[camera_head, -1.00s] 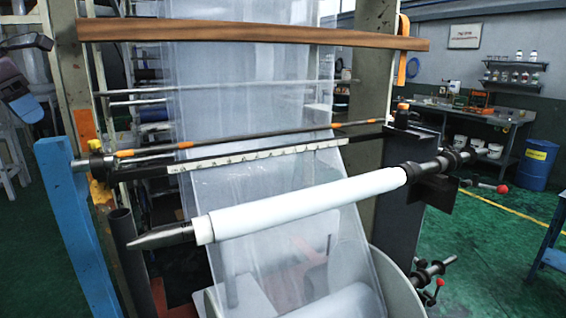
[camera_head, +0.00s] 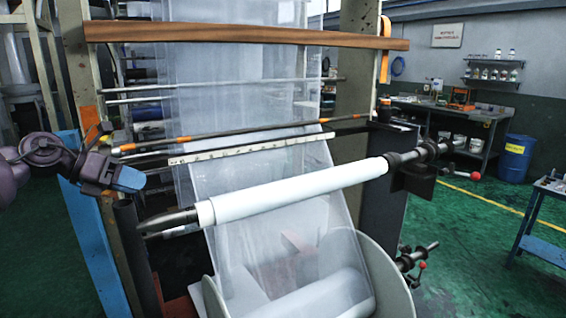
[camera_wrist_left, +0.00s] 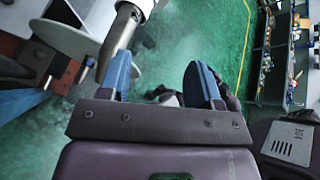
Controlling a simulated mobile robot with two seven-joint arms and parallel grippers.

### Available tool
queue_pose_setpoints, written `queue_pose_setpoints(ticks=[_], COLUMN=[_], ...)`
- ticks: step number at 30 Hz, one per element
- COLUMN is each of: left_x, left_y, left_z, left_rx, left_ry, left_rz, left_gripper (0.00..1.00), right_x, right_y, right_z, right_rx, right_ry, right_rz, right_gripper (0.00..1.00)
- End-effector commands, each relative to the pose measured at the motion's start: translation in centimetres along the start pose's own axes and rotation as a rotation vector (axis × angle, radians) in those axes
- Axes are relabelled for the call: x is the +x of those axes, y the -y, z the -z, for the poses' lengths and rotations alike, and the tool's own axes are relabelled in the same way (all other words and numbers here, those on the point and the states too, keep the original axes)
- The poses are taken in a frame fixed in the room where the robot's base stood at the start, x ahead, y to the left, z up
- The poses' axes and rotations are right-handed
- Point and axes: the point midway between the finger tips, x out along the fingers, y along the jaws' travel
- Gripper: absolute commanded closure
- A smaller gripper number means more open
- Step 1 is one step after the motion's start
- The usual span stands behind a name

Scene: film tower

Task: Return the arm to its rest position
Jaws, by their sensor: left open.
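My left gripper (camera_head: 128,180) is at the left of the head view, in front of the blue post (camera_head: 88,235). It has a purple-grey body and blue fingers. In the left wrist view its two blue fingers (camera_wrist_left: 160,80) are apart with nothing held between them. The white roll (camera_head: 300,190) lies across the machine on a bar with a tapered metal tip (camera_head: 168,222). The gripper is left of and above this tip, apart from it in the head view. The tip also shows in the left wrist view (camera_wrist_left: 120,35), beyond the left finger. My right gripper is not seen.
Clear film (camera_head: 240,100) hangs down behind the roll. A blue barrel (camera_head: 517,158) and workbench stand at the far right.

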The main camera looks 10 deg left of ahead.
Motion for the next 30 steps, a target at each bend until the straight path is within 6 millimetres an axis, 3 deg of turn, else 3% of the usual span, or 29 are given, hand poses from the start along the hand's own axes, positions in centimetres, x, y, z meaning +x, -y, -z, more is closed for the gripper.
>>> queue_pose_setpoints(ticks=[1,6,12,20,26,30], left_x=[2.2,7.1,10.1,11.4,11.4,11.2], left_y=[0.5,2.1,2.6,1.2,0.2,0.5], left_z=[1.2,3.8,7.3,13.9,21.4,27.8], left_rx=[-0.061,-0.308,-0.672,-1.226,-1.679,-1.998], left_ry=[0.060,0.296,0.567,0.890,1.095,1.206], left_rz=[0.061,0.211,0.308,0.292,0.166,0.017], left_gripper=[0.42,0.42,0.42,0.42,0.42,0.42], right_x=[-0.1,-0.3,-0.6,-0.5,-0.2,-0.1], right_y=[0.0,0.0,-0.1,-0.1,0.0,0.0], right_z=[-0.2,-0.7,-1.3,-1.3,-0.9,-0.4], right_rx=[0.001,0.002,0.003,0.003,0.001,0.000], right_ry=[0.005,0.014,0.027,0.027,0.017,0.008], right_rz=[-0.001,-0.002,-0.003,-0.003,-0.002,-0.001], right_gripper=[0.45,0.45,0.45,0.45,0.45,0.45])
